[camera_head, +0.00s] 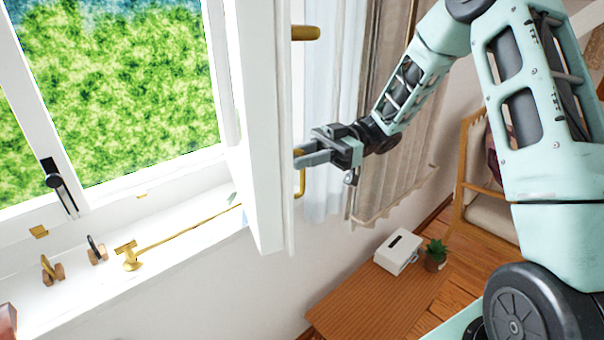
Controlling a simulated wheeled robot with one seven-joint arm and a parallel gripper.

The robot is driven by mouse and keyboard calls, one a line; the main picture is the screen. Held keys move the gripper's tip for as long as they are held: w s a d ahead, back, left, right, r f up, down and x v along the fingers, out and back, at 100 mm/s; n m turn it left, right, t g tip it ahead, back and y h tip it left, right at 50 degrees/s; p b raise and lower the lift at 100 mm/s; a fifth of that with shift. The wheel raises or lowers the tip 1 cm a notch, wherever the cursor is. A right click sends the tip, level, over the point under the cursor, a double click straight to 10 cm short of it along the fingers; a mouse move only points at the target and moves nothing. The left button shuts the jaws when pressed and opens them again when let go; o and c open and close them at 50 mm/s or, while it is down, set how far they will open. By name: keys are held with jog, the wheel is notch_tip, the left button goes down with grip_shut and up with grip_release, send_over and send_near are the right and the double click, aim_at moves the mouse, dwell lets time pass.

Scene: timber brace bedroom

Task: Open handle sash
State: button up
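The white sash (252,130) stands upright at the middle of the view, seen almost edge-on and turned into the room from the window frame. A brass handle (302,184) shows on its right side, partly hidden by my gripper. My gripper (302,157) reaches in from the right, its grey fingertips at the upper part of this handle and against the sash's side. The fingers look close together, but whether they are closed on the handle is not clear. Another brass piece (306,33) sticks out from the sash higher up.
A brass stay bar (188,232) lies along the white sill (75,300), with small catches to its left. Curtains (395,120) hang just behind my gripper. Below right are a wooden table (365,310), a white box (398,252), a potted plant (435,255) and a chair (485,205).

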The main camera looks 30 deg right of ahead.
notch_tip(320, 180, up, 6)
jog(key=shift+r+b, duration=0.25)
jog(key=shift+b, duration=0.45)
grip_shut()
